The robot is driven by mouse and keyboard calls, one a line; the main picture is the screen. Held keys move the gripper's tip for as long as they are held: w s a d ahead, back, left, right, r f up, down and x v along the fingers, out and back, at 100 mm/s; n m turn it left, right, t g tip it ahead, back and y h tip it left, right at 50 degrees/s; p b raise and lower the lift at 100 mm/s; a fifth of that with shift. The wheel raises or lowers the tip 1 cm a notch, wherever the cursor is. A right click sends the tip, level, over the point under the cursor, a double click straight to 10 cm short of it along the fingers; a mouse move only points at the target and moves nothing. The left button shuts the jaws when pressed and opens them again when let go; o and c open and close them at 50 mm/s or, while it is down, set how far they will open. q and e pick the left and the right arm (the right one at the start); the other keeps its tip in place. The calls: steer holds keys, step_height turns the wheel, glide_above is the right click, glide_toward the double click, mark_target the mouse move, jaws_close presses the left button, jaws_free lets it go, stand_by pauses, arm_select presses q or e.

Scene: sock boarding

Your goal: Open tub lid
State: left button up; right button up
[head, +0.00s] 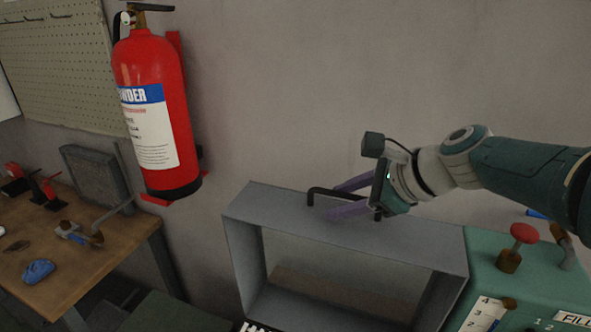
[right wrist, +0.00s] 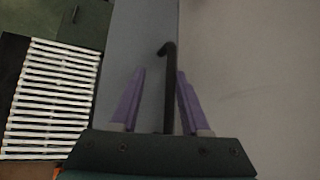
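A grey metal tub housing (head: 355,232) stands against the wall, with a large rectangular opening facing me. A black bar handle (head: 316,192) is on its top panel; it also shows in the right wrist view (right wrist: 168,80). My right gripper (head: 342,198) comes in from the right with its purple fingers on either side of the handle. In the right wrist view the fingers (right wrist: 161,72) are apart, with the handle between them and gaps visible, nearer the right finger. Whether either finger touches the handle is unclear. My left gripper is not in view.
A green control box (head: 540,275) with a red knob (head: 523,233) adjoins the tub on the right. A red fire extinguisher (head: 155,110) hangs on the wall at left. A wooden bench (head: 75,270) holds tools. White slats (right wrist: 50,100) show in the right wrist view.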

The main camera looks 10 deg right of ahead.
steer(key=p+v, duration=0.7)
steer(key=v, duration=0.1)
steer(key=shift+r, duration=0.1)
steer(key=shift+p+v, duration=0.3)
steer(key=shift+v, duration=0.6)
steer(key=shift+s, duration=0.1)
steer(key=shift+c, duration=0.3)
